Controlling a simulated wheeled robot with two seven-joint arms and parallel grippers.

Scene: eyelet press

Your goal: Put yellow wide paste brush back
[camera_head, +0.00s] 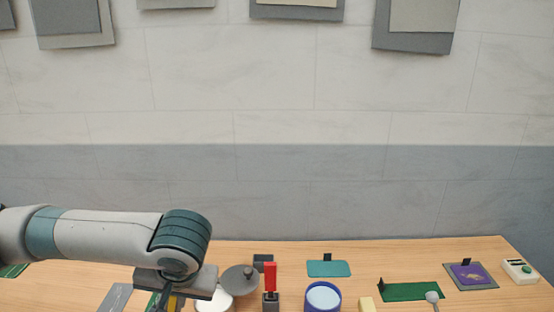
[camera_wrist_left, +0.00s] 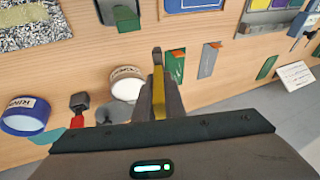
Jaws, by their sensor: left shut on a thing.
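My left gripper (camera_head: 172,302) is low over the left part of the wooden table, and the bottom edge of the head view cuts it off. In the left wrist view the left gripper (camera_wrist_left: 158,85) is shut on a narrow yellow piece, the yellow brush (camera_wrist_left: 159,98), held between its two dark fingers. A bit of yellow, the brush (camera_head: 172,303), also shows under the gripper in the head view. My right gripper is in neither view.
A green plate (camera_wrist_left: 175,67) and a grey plate (camera_wrist_left: 209,60) lie near the fingers.

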